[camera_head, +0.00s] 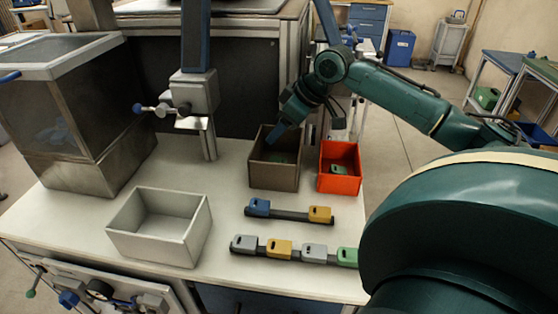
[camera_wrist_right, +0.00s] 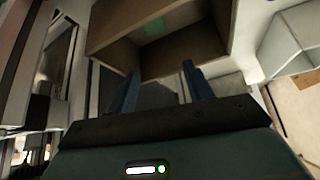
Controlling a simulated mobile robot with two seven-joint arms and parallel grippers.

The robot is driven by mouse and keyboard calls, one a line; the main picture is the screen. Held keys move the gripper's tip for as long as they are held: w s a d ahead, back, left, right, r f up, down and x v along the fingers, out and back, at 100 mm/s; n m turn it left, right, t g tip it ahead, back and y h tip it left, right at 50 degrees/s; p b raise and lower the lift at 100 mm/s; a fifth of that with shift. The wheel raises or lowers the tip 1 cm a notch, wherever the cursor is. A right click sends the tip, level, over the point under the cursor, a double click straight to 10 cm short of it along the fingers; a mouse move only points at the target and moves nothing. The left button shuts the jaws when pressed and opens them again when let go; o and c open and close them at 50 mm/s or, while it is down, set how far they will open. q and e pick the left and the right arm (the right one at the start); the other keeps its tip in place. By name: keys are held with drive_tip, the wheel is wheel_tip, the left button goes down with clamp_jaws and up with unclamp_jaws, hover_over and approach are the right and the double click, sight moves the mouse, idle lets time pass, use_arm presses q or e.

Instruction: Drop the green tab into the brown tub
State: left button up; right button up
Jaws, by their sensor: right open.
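The brown tub (camera_head: 274,178) stands at the back of the white table; its open inside also shows in the right wrist view (camera_wrist_right: 185,58). A green tab (camera_head: 281,158) lies inside it, on its floor. It shows as a small green patch in the right wrist view (camera_wrist_right: 153,27). My right gripper (camera_head: 275,134) is over the brown tub, its blue fingers apart and empty in the right wrist view (camera_wrist_right: 163,85). Another green tab (camera_head: 347,256) sits at the right end of the front rail, partly hidden by my arm. My left gripper is out of view.
An orange-red bin (camera_head: 338,184) with a greenish piece (camera_head: 339,169) stands right of the brown tub. A white bin (camera_head: 152,245) is at front left. A short rail (camera_head: 288,214) and a longer rail (camera_head: 293,261) carry coloured tabs. A post fixture (camera_head: 195,95) stands behind.

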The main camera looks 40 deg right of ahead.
use_arm(q)
drive_tip(key=b, duration=0.1)
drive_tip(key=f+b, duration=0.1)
drive_tip(key=b, duration=0.1)
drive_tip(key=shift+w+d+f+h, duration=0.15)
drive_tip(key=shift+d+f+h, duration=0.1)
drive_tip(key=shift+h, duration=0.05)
use_arm(e)
drive_tip(key=v, duration=1.3)
drive_tip(key=shift+r, duration=0.1)
